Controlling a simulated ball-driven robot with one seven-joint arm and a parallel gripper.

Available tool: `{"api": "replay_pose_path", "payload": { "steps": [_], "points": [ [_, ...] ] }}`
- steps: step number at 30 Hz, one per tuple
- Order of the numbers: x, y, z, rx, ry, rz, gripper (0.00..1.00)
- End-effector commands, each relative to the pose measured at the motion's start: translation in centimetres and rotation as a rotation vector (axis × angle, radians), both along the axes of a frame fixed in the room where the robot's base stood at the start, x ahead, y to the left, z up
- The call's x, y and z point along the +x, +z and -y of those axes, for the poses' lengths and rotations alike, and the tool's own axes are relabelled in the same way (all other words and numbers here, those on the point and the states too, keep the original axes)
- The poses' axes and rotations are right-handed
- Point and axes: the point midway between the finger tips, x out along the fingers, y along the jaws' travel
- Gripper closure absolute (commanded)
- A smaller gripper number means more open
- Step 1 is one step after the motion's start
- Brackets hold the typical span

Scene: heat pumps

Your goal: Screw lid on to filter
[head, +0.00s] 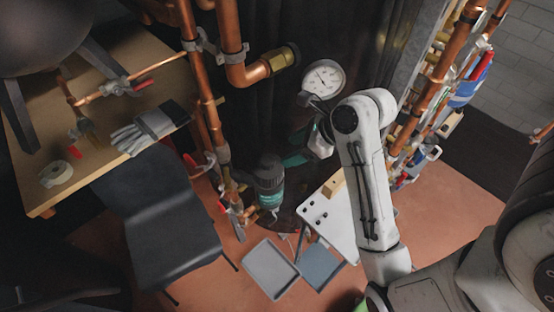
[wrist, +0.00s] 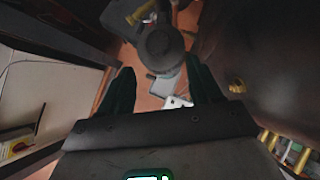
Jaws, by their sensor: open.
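The filter (head: 270,197) has a teal lower body and hangs on the copper pipework in the middle of the head view. A dark grey round lid (head: 269,168) sits on top of it; I cannot tell how tightly. In the wrist view the lid (wrist: 160,46) appears as a dark disc ahead, around the gap between my fingertips. My gripper (head: 294,154) is open and empty, to the upper right of the lid in the head view and apart from it. In the wrist view my gripper's (wrist: 160,68) two dark green fingers stand wide apart.
Copper pipes (head: 200,80) rise close to the left of the filter, with a pressure gauge (head: 323,78) above. A white stand (head: 335,222) and grey trays (head: 271,268) are below. A dark chair (head: 160,220) and wooden table (head: 100,150) with gloves (head: 148,128) stand left.

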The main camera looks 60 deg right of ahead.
Motion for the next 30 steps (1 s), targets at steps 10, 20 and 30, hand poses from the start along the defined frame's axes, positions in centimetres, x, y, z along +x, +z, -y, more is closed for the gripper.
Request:
{"api": "replay_pose_path", "payload": {
  "steps": [10,20,30],
  "points": [
    [1.0,-1.6,0.0,0.002,-0.002,0.004,0.36],
    [3.8,-5.0,-0.7,0.001,-0.002,0.003,0.36],
    [5.3,-6.8,-1.0,0.001,-0.004,0.004,0.36]
  ]
}}
